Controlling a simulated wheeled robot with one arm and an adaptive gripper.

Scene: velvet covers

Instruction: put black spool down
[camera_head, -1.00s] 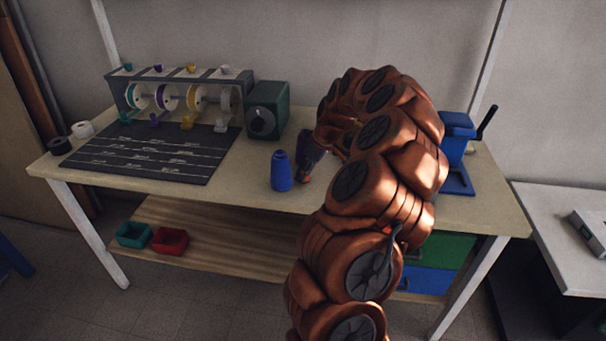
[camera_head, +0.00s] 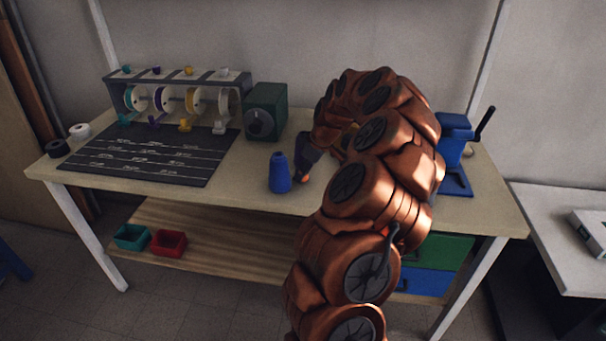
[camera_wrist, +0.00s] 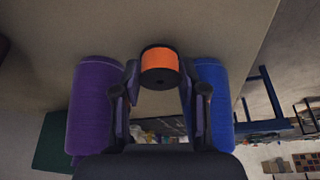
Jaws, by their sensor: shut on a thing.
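My gripper (camera_wrist: 158,95) is shut on the black spool (camera_wrist: 160,77), which has black ends and an orange winding. It sits between the two fingertips in the wrist view. In the head view my gripper points down low over the table, right of the blue cone, and a small orange part of the spool (camera_head: 303,179) shows at its tip. I cannot tell whether the spool touches the tabletop (camera_head: 235,180). My arm hides much of the table behind it.
A blue thread cone (camera_head: 279,173) stands close left of my gripper; a purple cone (camera_wrist: 94,108) shows on the other side in the wrist view. A green box (camera_head: 266,112), spool rack (camera_head: 180,78), dark mat (camera_head: 150,155) and blue device (camera_head: 455,150) stand on the table.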

